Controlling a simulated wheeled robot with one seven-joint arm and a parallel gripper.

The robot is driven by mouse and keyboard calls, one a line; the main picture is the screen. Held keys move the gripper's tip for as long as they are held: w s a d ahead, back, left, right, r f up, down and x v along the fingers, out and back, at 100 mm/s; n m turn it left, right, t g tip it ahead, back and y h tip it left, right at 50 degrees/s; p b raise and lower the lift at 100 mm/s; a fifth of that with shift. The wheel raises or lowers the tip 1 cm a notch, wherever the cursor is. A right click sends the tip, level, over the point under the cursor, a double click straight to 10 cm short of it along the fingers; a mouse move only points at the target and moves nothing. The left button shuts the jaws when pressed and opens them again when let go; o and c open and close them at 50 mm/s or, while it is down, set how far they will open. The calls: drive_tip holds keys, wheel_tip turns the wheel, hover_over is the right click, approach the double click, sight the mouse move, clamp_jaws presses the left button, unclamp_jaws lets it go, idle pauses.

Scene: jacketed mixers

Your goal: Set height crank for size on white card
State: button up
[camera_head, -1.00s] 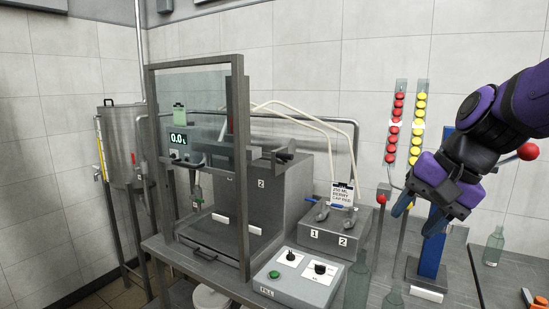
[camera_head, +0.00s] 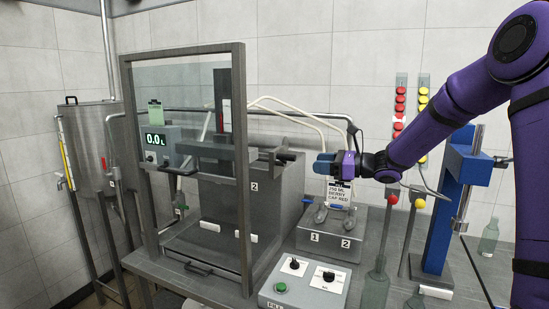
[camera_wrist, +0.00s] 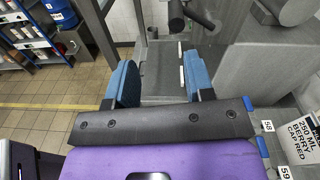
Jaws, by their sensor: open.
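The white card (camera_head: 339,192) reads "250 ML BERRY CAP RED". It stands behind the box with taps 1 and 2, and shows at the right edge of the wrist view (camera_wrist: 302,138). A dark crank-like handle (camera_head: 284,156) sticks out at the top of the grey filler housing (camera_head: 255,205); a dark rod and knob (camera_wrist: 178,18) show at the top of the wrist view. My gripper (camera_head: 322,165) is in front of the wall, right of that handle and apart from it. Its blue fingers (camera_wrist: 160,82) are open with nothing between them.
The tap box (camera_head: 328,247) and control panel (camera_head: 305,285) sit below my gripper. A blue press column (camera_head: 447,205) and glass bottles (camera_head: 376,285) stand at right. The display (camera_head: 155,142) reads 0.0 L.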

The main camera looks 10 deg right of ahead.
sight(279, 157)
drive_tip(key=shift+m+t, duration=0.6)
drive_tip(key=x, duration=0.3)
drive_tip(key=w+x, duration=0.1)
drive_tip(key=x, duration=0.3)
drive_tip(key=d+x, duration=0.1)
drive_tip(key=x, duration=0.3)
drive_tip(key=shift+w+a+f, duration=0.1)
drive_tip(key=shift+w, duration=0.25)
drive_tip(key=shift+c, duration=0.3)
clamp_jaws()
